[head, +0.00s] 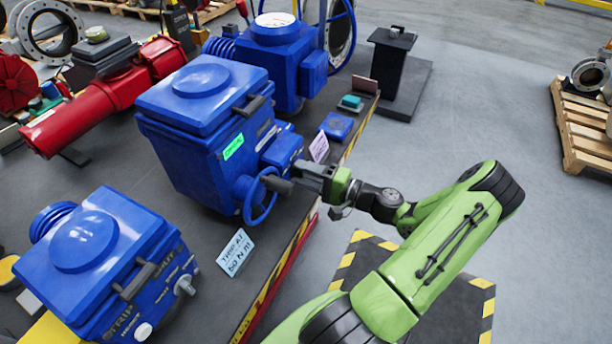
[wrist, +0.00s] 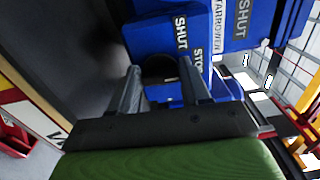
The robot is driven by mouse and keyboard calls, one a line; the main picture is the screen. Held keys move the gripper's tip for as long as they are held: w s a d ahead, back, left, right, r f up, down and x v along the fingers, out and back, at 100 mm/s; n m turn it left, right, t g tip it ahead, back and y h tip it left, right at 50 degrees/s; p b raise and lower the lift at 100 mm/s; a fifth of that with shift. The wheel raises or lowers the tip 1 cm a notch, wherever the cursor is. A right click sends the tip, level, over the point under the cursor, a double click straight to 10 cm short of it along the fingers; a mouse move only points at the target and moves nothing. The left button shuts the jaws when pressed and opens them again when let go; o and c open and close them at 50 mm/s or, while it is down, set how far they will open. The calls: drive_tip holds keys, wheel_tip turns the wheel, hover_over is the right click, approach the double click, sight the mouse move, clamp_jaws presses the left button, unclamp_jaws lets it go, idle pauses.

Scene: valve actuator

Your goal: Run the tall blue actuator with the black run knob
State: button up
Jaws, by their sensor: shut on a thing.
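The tall blue actuator (head: 200,130) stands in the middle of the dark bench in the head view, with a green label on its side and a blue handwheel (head: 262,197) low at its front. My gripper (head: 290,184) is at its front right, beside the handwheel. In the wrist view my gripper (wrist: 160,70) has its two dark fingers on either side of a round black knob (wrist: 158,65) and is shut on it. The knob sits on the blue housing (wrist: 150,32), near labels reading SHUT and STO. The fingers partly hide the knob; its turn position cannot be told.
Another blue actuator (head: 95,265) stands at the near left, and one (head: 275,55) behind. A "TRIP AT 80 N m" card (head: 237,252) lies near the handwheel. A red cylinder unit (head: 100,100) is at the left. Grey floor (head: 480,110) is open to the right.

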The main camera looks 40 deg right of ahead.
drive_tip(key=shift+f, duration=0.1)
idle(0.4)
drive_tip(key=o, duration=1.1)
drive_tip(key=shift+c, duration=0.2)
drive_tip(key=shift+s, duration=0.1)
drive_tip(key=p+v, duration=0.1)
drive_tip(key=v, duration=1.4)
drive_tip(key=shift+s, duration=0.35)
drive_tip(key=shift+d, duration=0.15)
